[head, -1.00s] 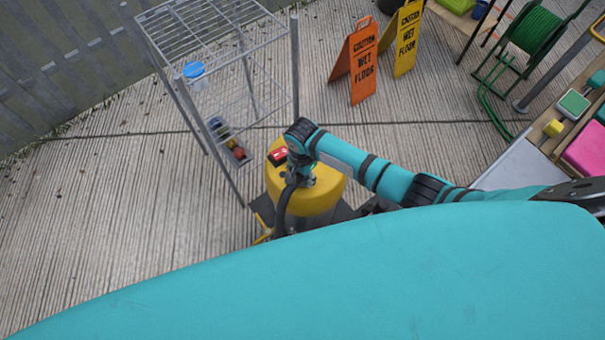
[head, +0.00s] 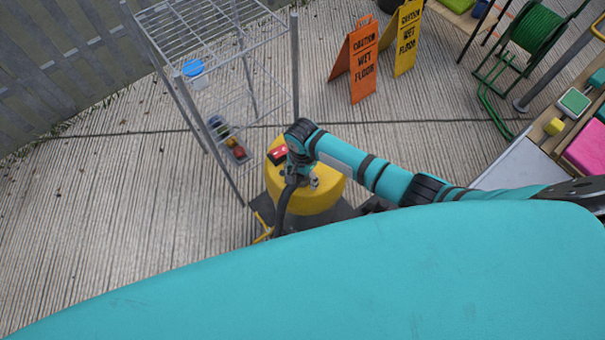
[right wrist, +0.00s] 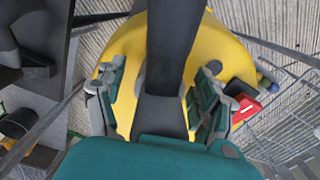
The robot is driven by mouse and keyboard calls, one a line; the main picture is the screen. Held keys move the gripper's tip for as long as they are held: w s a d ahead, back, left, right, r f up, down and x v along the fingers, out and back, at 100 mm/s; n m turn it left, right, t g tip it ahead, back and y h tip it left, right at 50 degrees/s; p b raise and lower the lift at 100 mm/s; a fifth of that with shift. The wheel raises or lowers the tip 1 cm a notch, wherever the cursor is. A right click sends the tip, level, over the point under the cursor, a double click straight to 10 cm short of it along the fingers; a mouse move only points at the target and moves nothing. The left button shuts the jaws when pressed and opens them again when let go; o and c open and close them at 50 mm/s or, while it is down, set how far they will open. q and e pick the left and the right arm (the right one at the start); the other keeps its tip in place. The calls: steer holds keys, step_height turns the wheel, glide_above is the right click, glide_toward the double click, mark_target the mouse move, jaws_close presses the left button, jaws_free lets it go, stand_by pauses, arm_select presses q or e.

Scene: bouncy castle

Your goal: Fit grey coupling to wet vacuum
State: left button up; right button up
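The wet vacuum (head: 322,198) is a yellow drum with a red part (head: 278,154) on top; it stands on the paving, its lower part partly hidden by my teal body. My right gripper (head: 300,178) is over its top, pointing down. In the right wrist view its green-padded fingers (right wrist: 158,95) stand on both sides of the grey coupling (right wrist: 160,118), with the dark hose (right wrist: 175,40) running from it across the yellow drum. The fingers appear closed on the coupling; exact contact is hard to see. Whether the coupling touches an inlet is hidden. My left gripper is out of view.
A wire rack (head: 183,105) stands close behind and left of the vacuum. Orange (head: 363,62) and yellow (head: 407,38) wet-floor signs stand at the back. A green hose reel (head: 535,32) is at the right. The paving at left is clear.

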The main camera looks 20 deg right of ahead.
steer(key=shift+r, duration=0.1)
step_height(320, 180, up, 12)
steer(key=shift+f, duration=0.1)
stand_by(0.4)
steer(key=shift+s, duration=0.1)
